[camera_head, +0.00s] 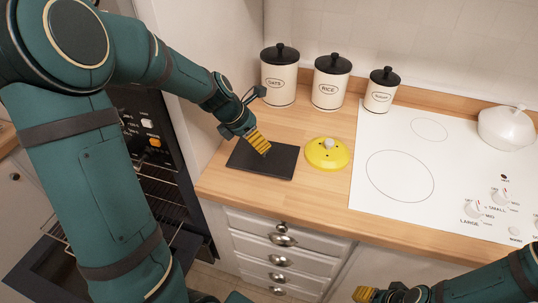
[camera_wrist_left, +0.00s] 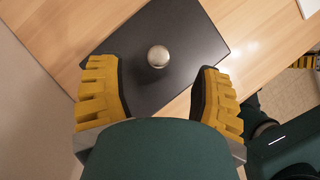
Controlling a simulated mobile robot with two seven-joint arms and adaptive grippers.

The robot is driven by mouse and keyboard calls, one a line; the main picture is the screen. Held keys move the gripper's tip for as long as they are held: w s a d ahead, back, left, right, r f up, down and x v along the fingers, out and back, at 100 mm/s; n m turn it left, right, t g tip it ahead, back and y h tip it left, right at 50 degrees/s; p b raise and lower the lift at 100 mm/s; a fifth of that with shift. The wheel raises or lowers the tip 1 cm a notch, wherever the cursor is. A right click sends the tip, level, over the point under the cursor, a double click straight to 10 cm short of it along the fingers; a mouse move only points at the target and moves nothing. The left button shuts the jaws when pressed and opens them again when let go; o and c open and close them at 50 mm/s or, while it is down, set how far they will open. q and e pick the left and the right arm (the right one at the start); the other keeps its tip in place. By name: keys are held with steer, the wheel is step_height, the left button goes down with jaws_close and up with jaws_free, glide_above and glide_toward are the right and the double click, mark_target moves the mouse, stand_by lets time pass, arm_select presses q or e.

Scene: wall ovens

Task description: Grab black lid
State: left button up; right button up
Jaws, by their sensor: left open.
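A flat black board (camera_head: 280,165) lies on the wooden counter; it also fills the middle of the left wrist view (camera_wrist_left: 205,40). A round silver knob (camera_wrist_left: 158,56) stands over it, but the black lid's outline cannot be told from the dark board. In the head view my gripper hides the knob. My left gripper (camera_head: 257,145) is open just above the board. In the left wrist view its yellow-padded fingers (camera_wrist_left: 158,75) lie either side of the knob, apart from it. My right gripper (camera_head: 366,294) is low at the bottom edge, partly cut off.
A yellow lid (camera_head: 326,155) with a pale knob lies right of the board. Several cream canisters (camera_head: 329,90) with black tops stand behind. A white cooktop (camera_head: 400,175) carrying a white pot (camera_head: 507,130) is on the right. An open oven (camera_head: 160,185) and drawers (camera_head: 280,240) are below.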

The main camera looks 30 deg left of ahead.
mark_target(280, 160)
arm_select(q)
steer(key=shift+d+f, duration=0.1)
steer(key=shift+f, duration=0.55)
steer(key=b+x, duration=0.1)
steer(key=x, duration=0.1)
steer(key=b+x, duration=0.1)
steer(key=x, duration=0.2)
steer(key=shift+s+a+f+b, duration=0.1)
steer(key=shift+a+f+b, duration=0.1)
steer(key=shift+b, duration=0.1)
steer(key=shift+r, duration=0.1)
steer(key=shift+c, duration=1.1)
jaws_close()
